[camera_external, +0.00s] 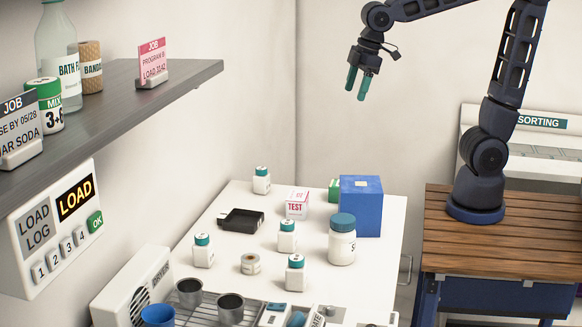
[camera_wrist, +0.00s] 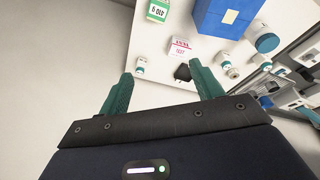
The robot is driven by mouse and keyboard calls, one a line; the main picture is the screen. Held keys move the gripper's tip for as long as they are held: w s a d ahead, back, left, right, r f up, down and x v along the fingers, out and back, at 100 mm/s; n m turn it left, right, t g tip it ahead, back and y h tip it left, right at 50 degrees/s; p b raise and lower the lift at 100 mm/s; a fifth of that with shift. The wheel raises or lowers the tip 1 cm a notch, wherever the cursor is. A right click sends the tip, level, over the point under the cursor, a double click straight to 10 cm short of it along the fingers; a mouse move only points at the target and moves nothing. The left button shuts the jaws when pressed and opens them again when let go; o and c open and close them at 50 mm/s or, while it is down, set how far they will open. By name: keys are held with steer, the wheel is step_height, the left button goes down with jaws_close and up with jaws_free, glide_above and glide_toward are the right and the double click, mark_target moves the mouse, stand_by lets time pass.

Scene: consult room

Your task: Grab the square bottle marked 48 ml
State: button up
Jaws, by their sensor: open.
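Several small square white bottles with teal caps stand on the white table: one at the back (camera_external: 262,184), one at the left (camera_external: 203,256), one in the middle (camera_external: 287,242) and one nearer the front (camera_external: 296,280). Their markings are too small to read, so I cannot tell which is 48 ml. In the wrist view one small bottle (camera_wrist: 140,65) shows just beyond the left fingertip and another (camera_wrist: 228,70) lies farther right. My gripper (camera_external: 357,88) is open and empty, high above the table's back; its green fingers (camera_wrist: 160,78) are spread apart in the wrist view.
A larger round jar (camera_external: 342,247), blue box (camera_external: 361,210), TEST box (camera_external: 297,206), black tray (camera_external: 242,221) and tape roll (camera_external: 250,264) share the table. A rack with metal cups (camera_external: 230,309) is in front. A wall shelf (camera_external: 150,95) juts out at left.

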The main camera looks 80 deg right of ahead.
steer(key=w+a+f+n+g, duration=0.1)
steer(key=w+a+n, duration=0.15)
steer(key=a, duration=0.35)
steer(key=w+a+f+n, duration=0.1)
steer(key=w+a, duration=0.3)
steer(key=a, duration=0.1)
steer(key=n+g, duration=0.2)
steer(key=n, duration=0.7)
glide_toward(296, 272)
steer(key=d, duration=0.2)
steer(key=shift+d+f+h, duration=0.3)
steer(key=shift+d, duration=0.05)
steer(key=shift+a+f, duration=0.15)
steer(key=shift+f, duration=0.1)
step_height(296, 272, down, 5)
steer(key=shift+f, duration=0.15)
steer(key=shift+w+a+f, duration=0.1)
steer(key=shift+a+f, duration=0.1)
steer(key=shift+f, duration=1.1)
steer(key=shift+w+a+f, duration=0.1)
steer(key=shift+a+f, duration=0.05)
steer(key=shift+f, duration=1.15)
steer(key=shift+c, duration=0.4)
steer(key=c, duration=1)
